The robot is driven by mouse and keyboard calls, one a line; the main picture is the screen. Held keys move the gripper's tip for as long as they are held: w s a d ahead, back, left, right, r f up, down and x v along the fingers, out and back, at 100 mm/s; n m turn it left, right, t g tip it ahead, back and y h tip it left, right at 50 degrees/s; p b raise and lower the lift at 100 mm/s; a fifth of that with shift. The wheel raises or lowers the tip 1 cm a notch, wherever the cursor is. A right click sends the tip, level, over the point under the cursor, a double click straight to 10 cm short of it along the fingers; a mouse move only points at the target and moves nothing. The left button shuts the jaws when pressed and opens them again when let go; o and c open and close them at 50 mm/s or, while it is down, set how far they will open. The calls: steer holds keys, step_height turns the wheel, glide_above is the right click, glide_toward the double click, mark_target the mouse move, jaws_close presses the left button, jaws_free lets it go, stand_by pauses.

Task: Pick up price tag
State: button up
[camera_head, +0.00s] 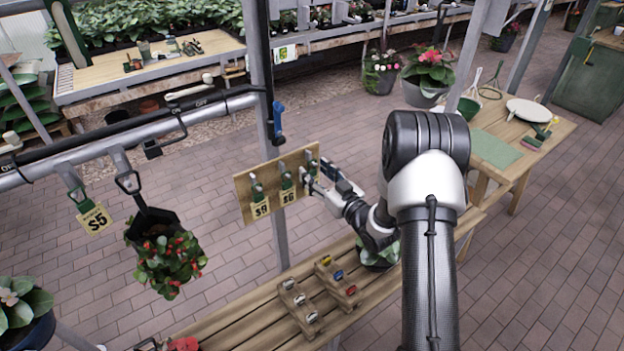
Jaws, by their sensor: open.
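A wooden board (242,190) on a metal post carries several metal clips. A yellow price tag marked $9 (261,209) hangs on its left, and one marked $6 (288,197) hangs in the middle. My gripper (308,178) is open at the board's right end, close to the rightmost clip (310,160). The gripper is small and partly seen side-on, so I cannot tell if it touches the clip or has a tag between its fingers. Another yellow price tag, marked $5 (97,221), hangs from the pipe rail at the left.
A hanging pot with red flowers (168,262) is at the left under a pipe rail (120,135). A slatted wooden bench (250,335) with small coloured items runs below my arm. A wooden table (520,168) stands at the right. Brick floor is open behind the board.

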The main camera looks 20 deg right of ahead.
steer(key=shift+c, duration=0.4)
steer(key=c, duration=0.8)
steer(key=shift+c, duration=0.2)
